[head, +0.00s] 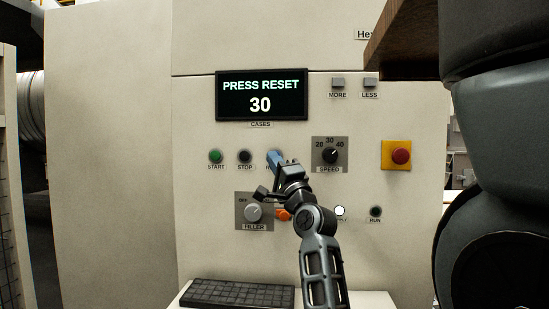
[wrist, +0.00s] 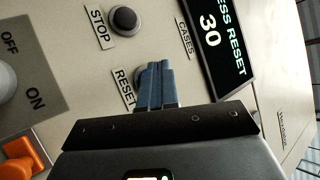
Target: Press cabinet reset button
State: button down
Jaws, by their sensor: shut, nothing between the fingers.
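The cabinet (head: 120,130) has a row of buttons below a screen (head: 262,95) reading "PRESS RESET" and "30". A dark edge of the reset button (wrist: 139,76) shows beside the fingers, near the RESET label (wrist: 125,88). I cannot tell whether the fingertips touch the button.
The green start button (head: 215,156) and dark stop button (head: 245,156) are left of my gripper. The speed knob (head: 330,156) and red emergency button (head: 401,156) are right. The filler knob (head: 252,212) is below. A keyboard (head: 238,293) lies on a shelf beneath.

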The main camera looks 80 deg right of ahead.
jog(key=shift+d, duration=0.1)
dwell(0.3)
jog(key=shift+d, duration=0.3)
jog(key=shift+w+d+b, duration=0.1)
jog(key=shift+d+b, duration=0.3)
dwell(0.7)
jog(key=shift+a, duration=0.1)
jog(key=shift+a+p, duration=0.45)
jog(key=shift+a, duration=0.25)
jog(key=a, duration=0.1)
jog(key=a+p, duration=0.1)
jog(key=a, duration=0.1)
jog(key=a+p, duration=0.1)
jog(key=a, duration=0.1)
jog(key=shift+s, duration=0.3)
jog(key=shift+f, duration=0.1)
dwell(0.9)
